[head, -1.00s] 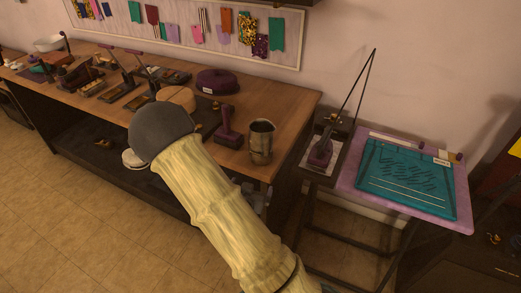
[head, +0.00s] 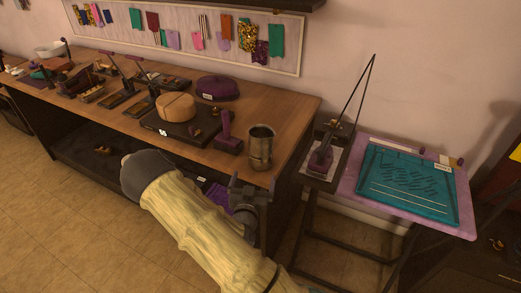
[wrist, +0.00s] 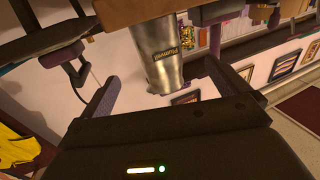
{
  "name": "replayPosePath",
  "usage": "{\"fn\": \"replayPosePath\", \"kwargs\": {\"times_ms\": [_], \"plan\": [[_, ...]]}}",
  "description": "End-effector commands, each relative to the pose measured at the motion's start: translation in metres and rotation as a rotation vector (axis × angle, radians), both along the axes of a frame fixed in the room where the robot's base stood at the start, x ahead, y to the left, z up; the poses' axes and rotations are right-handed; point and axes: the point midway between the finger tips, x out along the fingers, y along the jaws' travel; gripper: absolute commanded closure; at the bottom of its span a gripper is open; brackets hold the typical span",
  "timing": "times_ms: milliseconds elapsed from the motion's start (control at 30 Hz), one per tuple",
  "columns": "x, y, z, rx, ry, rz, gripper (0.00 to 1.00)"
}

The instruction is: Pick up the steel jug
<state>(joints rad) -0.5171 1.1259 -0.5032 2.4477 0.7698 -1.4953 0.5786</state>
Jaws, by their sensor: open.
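The steel jug (head: 260,148) stands upright near the front right corner of the wooden workbench. My gripper (head: 250,187) is in front of the bench edge, below and slightly left of the jug, apart from it. In the wrist view the jug (wrist: 158,52) appears inverted, with a small label on its side. There the open fingers of my gripper (wrist: 158,78) lie on either side of the jug's image, with nothing held. The jug's handle cannot be made out.
A purple-handled stamp (head: 227,135) stands just left of the jug. Further left is a round tan block on a dark slab (head: 170,122). A black stand with a purple tool (head: 321,158) and a purple table (head: 455,222) are to the right.

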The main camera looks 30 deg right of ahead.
Motion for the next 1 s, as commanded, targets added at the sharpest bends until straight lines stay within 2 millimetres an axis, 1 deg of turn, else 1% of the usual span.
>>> {"fn": "replayPosePath", "kwargs": {"times_ms": [33,300,400,500,867,1000], "plan": [[0.008,-0.006,0.002,0.0,-0.001,0.0,0.0],[0.047,-0.032,0.003,-0.001,-0.001,0.001,0.0],[0.061,-0.042,0.002,-0.001,-0.001,0.0,0.0],[0.07,-0.047,0.002,-0.001,0.001,0.001,0.0],[0.072,-0.049,0.001,0.0,0.001,0.001,0.0],[0.08,-0.056,0.005,-0.001,-0.001,0.0,0.0]]}}
